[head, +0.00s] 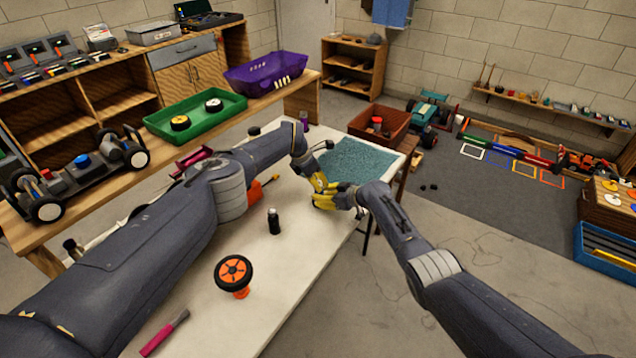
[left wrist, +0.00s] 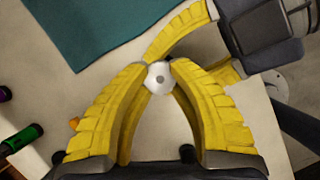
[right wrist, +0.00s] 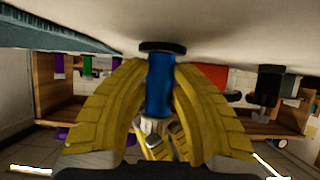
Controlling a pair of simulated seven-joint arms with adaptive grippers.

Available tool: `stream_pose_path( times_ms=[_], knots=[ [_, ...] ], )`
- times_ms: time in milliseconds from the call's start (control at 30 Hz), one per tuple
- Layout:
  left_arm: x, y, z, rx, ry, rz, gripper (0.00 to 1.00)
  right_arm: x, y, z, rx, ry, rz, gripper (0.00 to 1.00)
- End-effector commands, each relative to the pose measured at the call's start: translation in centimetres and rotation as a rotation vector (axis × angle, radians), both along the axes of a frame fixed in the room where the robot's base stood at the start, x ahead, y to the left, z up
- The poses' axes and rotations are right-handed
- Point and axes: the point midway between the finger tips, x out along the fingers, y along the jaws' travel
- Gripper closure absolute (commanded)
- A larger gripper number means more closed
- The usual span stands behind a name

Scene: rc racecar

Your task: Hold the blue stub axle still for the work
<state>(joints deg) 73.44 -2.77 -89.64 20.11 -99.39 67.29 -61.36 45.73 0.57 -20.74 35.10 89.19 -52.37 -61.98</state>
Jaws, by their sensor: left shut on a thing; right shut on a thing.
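The blue stub axle (right wrist: 160,85) stands between the yellow fingers of my right gripper (right wrist: 160,62), which is shut on it. A black disc (right wrist: 162,47) caps one end; a whitish piece (right wrist: 152,126) is at the other, close to other yellow fingers. My left gripper (left wrist: 158,66) is shut on a small white round part (left wrist: 159,79) with a grey centre. A yellow finger of my right gripper (left wrist: 180,28) shows just beyond it. In the head view, my left gripper (head: 319,182) and right gripper (head: 325,201) meet above the table; the axle is hidden there.
On the white table (head: 300,250) are a teal mat (head: 355,160), a black bottle (head: 273,221), an orange wheel with black tyre (head: 233,271) and a pink-handled tool (head: 165,332). A green tray (head: 196,113) sits on the bench behind. The table's right edge is near the grippers.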

Motion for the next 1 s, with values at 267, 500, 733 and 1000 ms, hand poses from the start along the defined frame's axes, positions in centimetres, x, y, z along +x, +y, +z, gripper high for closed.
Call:
stream_pose_path(
  times_ms=[267,500,733,1000],
  knots=[
    [-0.1,0.2,-0.2,0.003,0.003,0.002,0.51,0.1,-0.1,0.0,0.000,0.000,-0.002,1.00],
    [0.0,0.1,-0.1,0.002,0.001,0.001,0.45,0.0,-0.1,0.0,0.000,0.000,-0.001,1.00],
    [0.0,0.2,0.4,0.000,-0.001,0.000,0.45,0.0,0.0,0.0,0.000,0.000,0.000,1.00],
    [-0.2,0.9,2.1,0.002,-0.003,-0.001,0.45,0.0,0.0,0.0,0.000,0.000,0.000,1.00]
  ],
)
